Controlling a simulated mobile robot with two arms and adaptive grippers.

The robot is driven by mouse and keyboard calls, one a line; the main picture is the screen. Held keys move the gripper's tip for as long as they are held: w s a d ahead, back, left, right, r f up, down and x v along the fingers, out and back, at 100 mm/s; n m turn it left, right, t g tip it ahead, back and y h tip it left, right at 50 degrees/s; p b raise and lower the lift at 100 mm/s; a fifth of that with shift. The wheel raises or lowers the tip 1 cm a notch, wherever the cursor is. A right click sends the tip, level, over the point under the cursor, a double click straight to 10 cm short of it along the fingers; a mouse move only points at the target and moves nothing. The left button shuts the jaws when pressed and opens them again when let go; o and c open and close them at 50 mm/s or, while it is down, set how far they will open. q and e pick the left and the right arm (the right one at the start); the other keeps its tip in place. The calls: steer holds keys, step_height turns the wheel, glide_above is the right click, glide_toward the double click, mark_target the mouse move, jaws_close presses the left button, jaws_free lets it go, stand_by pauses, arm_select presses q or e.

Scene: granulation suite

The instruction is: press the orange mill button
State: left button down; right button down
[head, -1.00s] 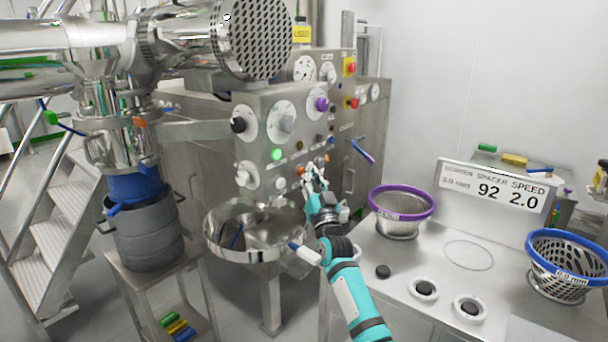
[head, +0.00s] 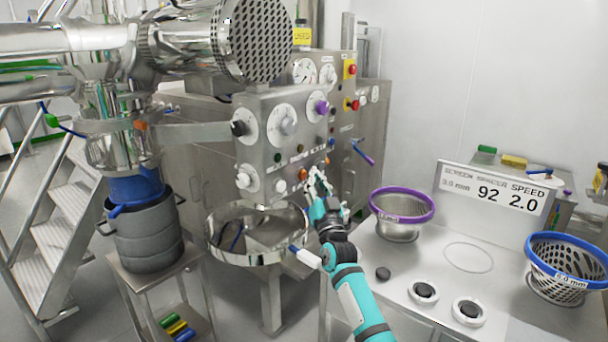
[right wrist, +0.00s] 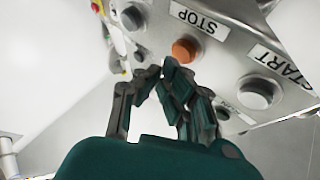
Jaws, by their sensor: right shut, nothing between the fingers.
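The orange mill button (head: 303,174) is a small round knob low on the steel control panel (head: 262,130). In the right wrist view the orange button (right wrist: 185,50) sits beside a STOP label (right wrist: 198,18), with a grey button (right wrist: 258,92) by a START label to its right. My right gripper (head: 317,181) is just in front and to the right of the orange button. Its fingers (right wrist: 165,74) are shut and empty, with tips just below the button in the wrist view. They look apart from it. My left gripper is not in view.
A round steel bowl (head: 215,250) lies below the panel. A purple-rimmed screen basket (head: 430,213) and a blue-rimmed one (head: 535,262) stand on the bench at right. A red button (head: 350,69) is higher on the machine.

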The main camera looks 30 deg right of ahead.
steer(key=shift+s, duration=0.15)
steer(key=s, duration=0.1)
steer(key=s+d+p, duration=0.1)
steer(key=s, duration=0.1)
steer(key=s+d+p, duration=0.1)
steer(key=shift+s, duration=0.3)
stand_by(0.9)
